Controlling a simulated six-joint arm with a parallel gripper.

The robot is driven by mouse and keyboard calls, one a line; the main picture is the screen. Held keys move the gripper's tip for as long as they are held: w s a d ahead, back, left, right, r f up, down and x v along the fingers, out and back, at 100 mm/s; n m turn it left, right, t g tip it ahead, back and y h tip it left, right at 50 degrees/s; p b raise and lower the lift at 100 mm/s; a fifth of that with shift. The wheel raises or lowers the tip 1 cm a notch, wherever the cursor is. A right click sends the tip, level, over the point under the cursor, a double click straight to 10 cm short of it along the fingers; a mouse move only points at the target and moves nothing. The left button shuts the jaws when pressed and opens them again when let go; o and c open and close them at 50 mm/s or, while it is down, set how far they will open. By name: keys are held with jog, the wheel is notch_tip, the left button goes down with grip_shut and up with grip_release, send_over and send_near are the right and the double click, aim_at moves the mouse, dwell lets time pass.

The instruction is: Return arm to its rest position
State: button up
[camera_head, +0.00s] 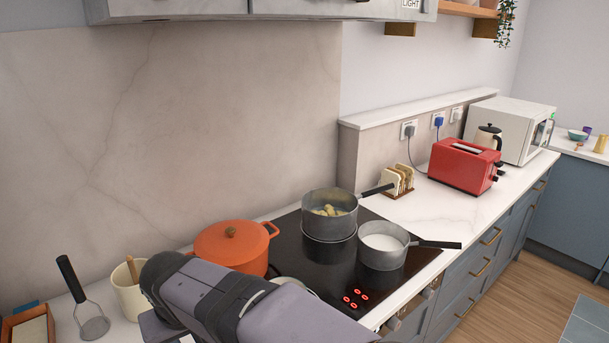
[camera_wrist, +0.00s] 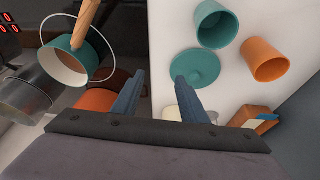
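My gripper (camera_wrist: 160,78) shows in the wrist view with its two blue-grey fingers apart and nothing between them. It is open above the edge between the dark hob and the pale worktop. In the head view my arm crosses the bottom foreground, and the fingers are hidden. A teal lid-like disc with a knob (camera_wrist: 196,65) lies just right of the right fingertip in the wrist view. A teal pan (camera_wrist: 62,43) with a wooden handle is to the left of the fingers. How far below the gripper these things are, I cannot tell.
An orange lidded pot (camera_head: 232,252), a saucepan with yellowish pieces (camera_head: 330,226) and a saucepan of white liquid (camera_head: 383,258) stand at the hob. A cream crock (camera_head: 131,301) and a masher (camera_head: 92,327) are left of my arm. A teal cup (camera_wrist: 216,28) and an orange cup (camera_wrist: 263,60) stand on the worktop.

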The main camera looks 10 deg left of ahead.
jog(key=w+d+f+m+g+h+p, duration=0.1)
jog(key=d+f+m, duration=0.15)
jog(key=d, duration=1.05)
jog(key=w+d+f+m+g+h, duration=0.1)
jog(key=d+f+h, duration=0.15)
jog(key=d, duration=1.05)
jog(key=s+d+f+m+g+y+b, duration=0.1)
jog(key=s+d+f+m, duration=0.3)
jog(key=s+d+f, duration=0.3)
jog(key=s+d, duration=0.4)
jog(key=d, duration=0.3)
jog(key=shift+s+d, duration=0.25)
jog(key=shift+d, duration=0.1)
jog(key=shift+o, duration=0.4)
jog(key=shift+y, duration=0.25)
